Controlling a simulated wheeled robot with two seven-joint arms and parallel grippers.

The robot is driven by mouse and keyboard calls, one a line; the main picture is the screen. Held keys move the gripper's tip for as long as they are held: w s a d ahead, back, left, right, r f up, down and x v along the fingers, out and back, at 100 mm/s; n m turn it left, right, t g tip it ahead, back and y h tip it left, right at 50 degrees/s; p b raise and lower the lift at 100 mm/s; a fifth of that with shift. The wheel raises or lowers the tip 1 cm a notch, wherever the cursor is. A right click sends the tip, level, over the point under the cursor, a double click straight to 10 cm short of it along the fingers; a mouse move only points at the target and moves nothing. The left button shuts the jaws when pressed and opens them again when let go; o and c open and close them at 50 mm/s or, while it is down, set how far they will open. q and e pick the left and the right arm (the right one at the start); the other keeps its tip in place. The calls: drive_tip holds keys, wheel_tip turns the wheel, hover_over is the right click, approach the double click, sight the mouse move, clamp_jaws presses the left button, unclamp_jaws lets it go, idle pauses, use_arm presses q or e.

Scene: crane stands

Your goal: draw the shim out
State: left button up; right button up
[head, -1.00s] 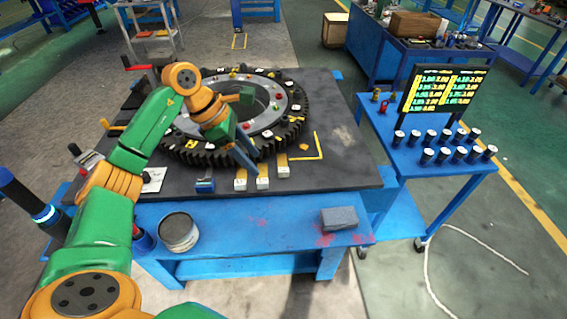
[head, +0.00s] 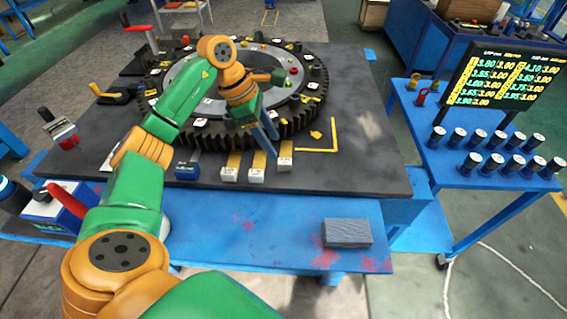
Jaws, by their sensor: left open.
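A large dark gear ring (head: 310,118) lies on the black-topped blue table (head: 370,150). Three shims, brass strips with white tag ends, stick out from under its near edge: a left shim (head: 230,175), a middle shim (head: 257,176) and a right shim (head: 285,163). The right one sits slightly farther back than the other two. My left gripper (head: 266,150) points down, open and seemingly empty, just above the middle and right shims. I cannot tell whether its fingertips touch either. My right gripper is not in view.
A blue block (head: 186,171) sits left of the shims. A grey block (head: 347,233) lies on the blue front ledge. At right, a blue side table (head: 430,158) holds several dark canisters (head: 495,160) and a number display (head: 505,78). The tabletop right of the yellow corner mark (head: 335,140) is clear.

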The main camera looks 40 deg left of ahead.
sight(284, 160)
use_arm(q)
drive_tip(key=p+x, duration=0.1)
drive_tip(key=x, duration=0.5)
drive_tip(key=shift+w+d+f, duration=0.1)
drive_tip(key=shift+d+f, duration=0.1)
drive_tip(key=shift+f, duration=0.15)
clamp_jaws()
idle(0.9)
